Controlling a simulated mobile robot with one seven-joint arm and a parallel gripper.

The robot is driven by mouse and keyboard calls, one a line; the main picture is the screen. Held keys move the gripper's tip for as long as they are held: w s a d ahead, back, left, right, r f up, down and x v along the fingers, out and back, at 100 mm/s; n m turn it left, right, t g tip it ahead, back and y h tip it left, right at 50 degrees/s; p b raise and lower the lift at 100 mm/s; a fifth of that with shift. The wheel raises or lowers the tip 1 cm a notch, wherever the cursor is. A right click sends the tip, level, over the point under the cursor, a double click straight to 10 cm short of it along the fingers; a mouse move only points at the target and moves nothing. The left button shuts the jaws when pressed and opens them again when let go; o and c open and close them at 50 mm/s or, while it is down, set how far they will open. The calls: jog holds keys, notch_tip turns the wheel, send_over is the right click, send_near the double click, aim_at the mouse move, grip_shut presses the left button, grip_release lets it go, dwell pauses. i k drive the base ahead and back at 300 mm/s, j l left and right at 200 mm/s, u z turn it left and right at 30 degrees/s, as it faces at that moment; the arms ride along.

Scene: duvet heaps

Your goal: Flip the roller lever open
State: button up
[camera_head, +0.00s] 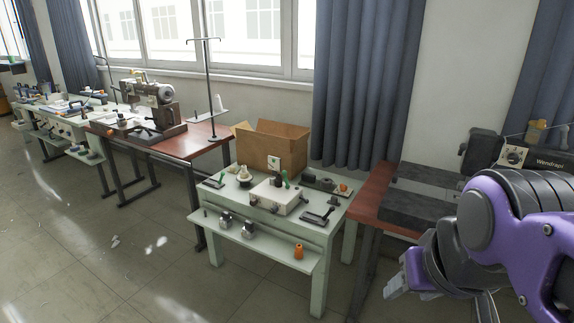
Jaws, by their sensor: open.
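My gripper (397,284) shows at the lower right, at the end of my purple and grey arm, in front of the tables and apart from everything on them. Its fingers are small and partly turned away; nothing shows in them. A pale green work table (270,232) in the middle carries a white box with knobs (277,195), a black lever-like fixture (318,215) at its right front and a dark fixture (214,181) at its left. I cannot tell which part is the roller lever, or whether any lever is open or shut.
A cardboard box (272,146) stands at the table's back. An orange spool (299,251) and small metal blocks are on the lower front shelf. A sewing machine (157,104) is on a brown table to the left, another machine (486,152) at the right.

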aim_at(288, 185)
jog(key=u, duration=0.4)
jog(key=i+j+u, duration=0.1)
jog(key=i+j, duration=0.15)
jog(key=i, duration=0.3)
jog(key=i+j+u, duration=0.1)
jog(key=i, duration=0.45)
jog(key=i+j, duration=0.25)
jog(key=i, duration=0.3)
jog(key=k+l+u, duration=0.2)
jog(key=k+l, duration=0.15)
jog(key=k, duration=0.2)
jog(key=i+j+z, duration=0.15)
jog(key=i+j, duration=0.3)
jog(key=i, duration=0.15)
jog(key=i+l, duration=0.1)
jog(key=l, duration=0.1)
